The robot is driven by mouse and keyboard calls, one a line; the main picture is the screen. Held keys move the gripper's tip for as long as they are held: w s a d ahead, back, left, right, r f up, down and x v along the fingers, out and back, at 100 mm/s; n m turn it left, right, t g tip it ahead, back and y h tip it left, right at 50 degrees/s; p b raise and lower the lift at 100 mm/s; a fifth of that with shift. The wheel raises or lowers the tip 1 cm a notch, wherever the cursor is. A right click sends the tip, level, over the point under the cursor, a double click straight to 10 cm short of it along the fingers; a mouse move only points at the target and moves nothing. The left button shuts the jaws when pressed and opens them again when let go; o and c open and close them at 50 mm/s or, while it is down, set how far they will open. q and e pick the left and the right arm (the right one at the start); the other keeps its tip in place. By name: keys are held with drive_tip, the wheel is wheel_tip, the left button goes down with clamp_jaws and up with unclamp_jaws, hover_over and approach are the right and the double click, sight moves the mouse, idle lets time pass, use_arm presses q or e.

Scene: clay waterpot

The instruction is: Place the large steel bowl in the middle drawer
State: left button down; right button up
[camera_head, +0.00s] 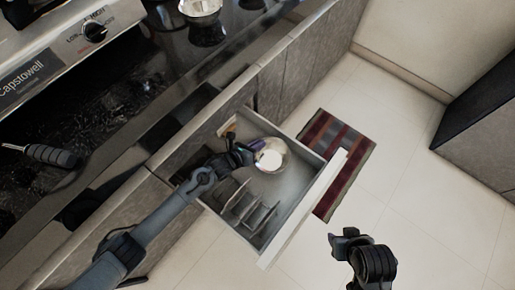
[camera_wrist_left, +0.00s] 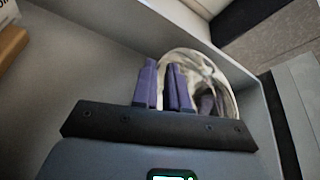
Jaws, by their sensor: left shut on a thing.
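The large steel bowl (camera_head: 271,156) is inside the open drawer (camera_head: 285,193), toward its far end in the head view. My left gripper (camera_head: 252,147) reaches into the drawer and is shut on the bowl's rim. In the left wrist view the two purple fingers (camera_wrist_left: 165,88) meet the near edge of the shiny bowl (camera_wrist_left: 205,75), which looks tilted. Whether the bowl touches the drawer floor is hard to tell. My right gripper (camera_head: 345,238) is over the floor at the lower right, away from the drawer; its jaw state is unclear.
A divider rack (camera_head: 246,208) stands in the near part of the drawer. A small brown item (camera_head: 229,130) lies in the drawer's far left corner. Another metal bowl (camera_head: 200,8) is on the dark counter. A striped rug (camera_head: 345,165) lies beyond the drawer front.

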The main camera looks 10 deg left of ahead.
use_arm(q)
wheel_tip(320, 180, down, 2)
drive_tip(key=shift+d+f+b, duration=0.1)
drive_tip(key=shift+b, duration=0.5)
drive_tip(key=shift+s, duration=0.1)
use_arm(e)
drive_tip(key=shift+s+f, duration=0.1)
drive_tip(key=shift+f, duration=0.85)
use_arm(q)
drive_tip(key=c, duration=1.5)
unclamp_jaws()
drive_tip(key=shift+c, duration=0.2)
drive_tip(key=o, duration=0.4)
use_arm(e)
drive_tip(key=shift+d, duration=0.1)
